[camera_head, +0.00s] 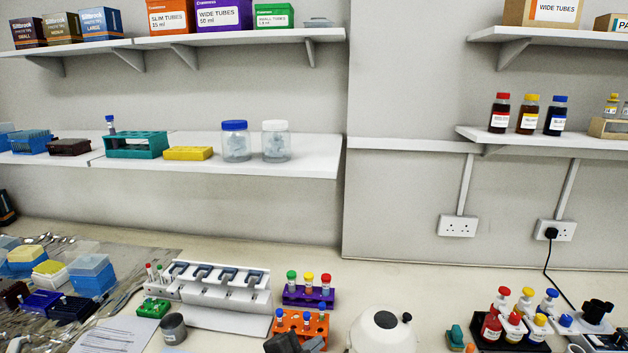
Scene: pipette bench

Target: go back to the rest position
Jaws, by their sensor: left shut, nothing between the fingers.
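My left gripper (296,343) shows as a dark grey shape at the bottom edge, a little left of centre. It is shut and empty, and most of it is cut off by the frame. It is in front of the orange tube rack (301,325); I cannot tell whether it touches the rack. My right gripper is not in view.
A purple rack (308,296) with capped tubes stands behind the orange one. A white pipette stand (220,289) is to the left, a white centrifuge (384,331) to the right. Dropper bottles (491,328) crowd the right. Bare bench lies behind the centrifuge.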

